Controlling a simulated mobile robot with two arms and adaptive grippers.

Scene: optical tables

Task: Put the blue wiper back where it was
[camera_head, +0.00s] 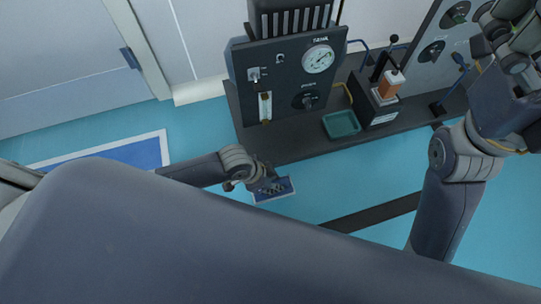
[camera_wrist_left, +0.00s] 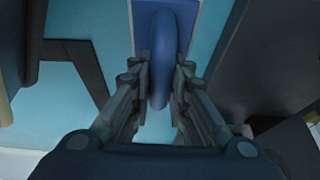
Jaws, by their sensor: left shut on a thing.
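In the left wrist view, a rounded blue handle-like part, which I take for the blue wiper (camera_wrist_left: 160,60), stands between my left gripper's fingers (camera_wrist_left: 160,95). The fingers are closed in on its two sides. A flat blue face with a pale edge shows behind it. In the head view my left gripper (camera_head: 267,186) is low in the middle, over a small blue rectangle with a pale edge (camera_head: 288,187). The gripper hides most of the wiper there. My right gripper (camera_head: 512,62) is at the upper right, and its finger opening is unclear.
A dark panel unit with a gauge (camera_head: 283,75) stands on a dark base. A green tray (camera_head: 341,124) and a small device with an orange part (camera_head: 389,84) sit on the base. A white-bordered blue mat (camera_head: 125,154) lies left. Blue floor (camera_head: 350,185) is open in front.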

